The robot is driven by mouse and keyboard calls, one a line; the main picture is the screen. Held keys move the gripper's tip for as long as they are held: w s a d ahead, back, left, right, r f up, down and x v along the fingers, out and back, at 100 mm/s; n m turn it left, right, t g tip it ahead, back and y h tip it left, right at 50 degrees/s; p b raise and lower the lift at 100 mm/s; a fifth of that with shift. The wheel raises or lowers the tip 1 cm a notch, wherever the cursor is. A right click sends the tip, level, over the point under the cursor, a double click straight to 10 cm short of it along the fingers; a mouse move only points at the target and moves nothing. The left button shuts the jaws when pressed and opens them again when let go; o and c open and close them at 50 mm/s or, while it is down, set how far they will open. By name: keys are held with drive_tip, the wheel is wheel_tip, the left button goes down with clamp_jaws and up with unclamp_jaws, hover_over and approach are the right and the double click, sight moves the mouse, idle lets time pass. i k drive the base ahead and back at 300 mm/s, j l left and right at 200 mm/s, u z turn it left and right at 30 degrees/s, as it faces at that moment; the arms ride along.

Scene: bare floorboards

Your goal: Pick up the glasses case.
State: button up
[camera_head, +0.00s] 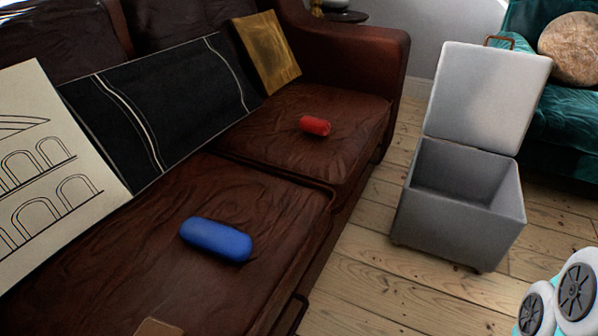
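A blue, rounded, elongated case (216,240), which looks like the glasses case, lies on the near seat cushion of the brown leather sofa (270,200). It lies flat, with clear leather around it. My gripper is not visible in the head view, so whether it is open or shut does not show.
A small red cylindrical object (314,125) lies on the far cushion. Several pillows, including a black one (160,105) and a gold one (266,52), lean on the backrest. A grey open-lidded box (455,220) stands on the floorboards (375,285) right of the sofa.

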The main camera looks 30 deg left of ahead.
sight(219, 240)
drive_tip(key=u, duration=0.5)
drive_tip(key=l+u, duration=0.1)
drive_tip(key=u, duration=0.4)
drive_tip(key=k+u, duration=0.1)
drive_tip(key=u, duration=0.9)
drive_tip(key=k+l+u, duration=0.35)
drive_tip(key=k+l, duration=0.2)
drive_tip(key=l, duration=0.15)
